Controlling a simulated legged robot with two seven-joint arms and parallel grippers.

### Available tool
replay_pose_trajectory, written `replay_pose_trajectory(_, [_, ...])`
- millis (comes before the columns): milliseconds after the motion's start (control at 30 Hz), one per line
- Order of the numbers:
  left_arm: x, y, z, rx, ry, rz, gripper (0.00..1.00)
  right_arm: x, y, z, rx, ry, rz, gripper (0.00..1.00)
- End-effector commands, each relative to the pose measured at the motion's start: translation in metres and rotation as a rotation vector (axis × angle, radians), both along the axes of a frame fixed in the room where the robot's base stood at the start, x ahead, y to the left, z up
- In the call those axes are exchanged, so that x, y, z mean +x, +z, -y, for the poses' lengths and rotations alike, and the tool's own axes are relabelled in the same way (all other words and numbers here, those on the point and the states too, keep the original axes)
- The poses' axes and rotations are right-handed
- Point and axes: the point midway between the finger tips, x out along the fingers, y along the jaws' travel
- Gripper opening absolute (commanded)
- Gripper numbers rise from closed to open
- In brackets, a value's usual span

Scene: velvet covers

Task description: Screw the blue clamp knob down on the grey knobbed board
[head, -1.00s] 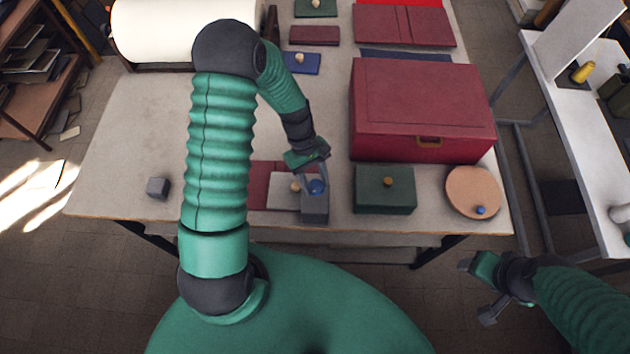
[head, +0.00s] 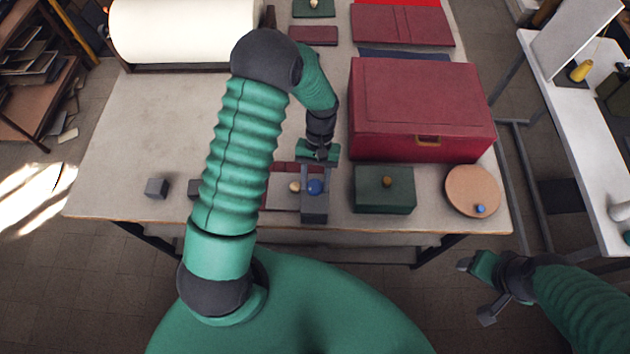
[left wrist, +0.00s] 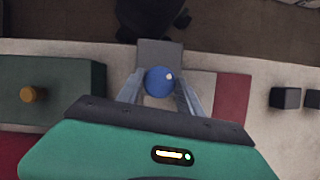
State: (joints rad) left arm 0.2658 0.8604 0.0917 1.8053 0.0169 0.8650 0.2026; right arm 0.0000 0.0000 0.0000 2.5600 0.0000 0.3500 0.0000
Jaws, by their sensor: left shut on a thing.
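The blue clamp knob (head: 315,187) sits on top of the grey board (head: 314,217), which lies near the table's front edge. My left gripper (head: 315,180) reaches down from behind, its fingers on either side of the knob. In the left wrist view the blue knob (left wrist: 159,81) is between the two fingertips (left wrist: 159,92), with the grey board (left wrist: 159,53) beyond it. The left gripper is shut on the knob. How far down the knob sits on its screw cannot be told. My right gripper (head: 474,290) hangs off the table at the lower right, its fingers apart and empty.
A green box with an orange knob (head: 384,190) stands just right of the board. A large red box (head: 422,110) is behind it, and a round tan disc (head: 473,190) lies farther right. A small grey cube (head: 157,188) lies at the left. The table's left part is mostly clear.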

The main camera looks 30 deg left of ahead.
Motion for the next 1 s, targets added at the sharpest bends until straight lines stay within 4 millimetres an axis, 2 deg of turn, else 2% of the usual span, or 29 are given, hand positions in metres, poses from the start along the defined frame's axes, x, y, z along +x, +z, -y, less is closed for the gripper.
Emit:
replay_pose_trajectory(33, [0.0046,0.0010,-0.0011,0.003,-0.010,0.013,0.03,0.0000,0.0001,0.0000,0.000,0.000,0.000,0.64])
replay_pose_trajectory(567, [0.0057,0.0015,-0.0014,0.004,-0.032,0.016,0.03,0.0000,0.0001,0.0000,0.000,0.000,0.000,0.64])
replay_pose_trajectory(600, [0.0057,0.0015,-0.0014,0.004,-0.032,0.016,0.47,0.0000,0.0001,0.0000,0.000,0.000,0.000,0.64])
replay_pose_trajectory(733, [0.0041,0.0011,-0.0009,0.003,-0.033,0.011,0.64,0.0000,0.0001,0.0000,0.000,0.000,0.000,0.64])
replay_pose_trajectory(1000, [0.0012,0.0011,-0.0005,0.001,-0.033,0.007,0.64,0.0000,-0.0002,0.0000,0.000,0.000,0.000,0.64])
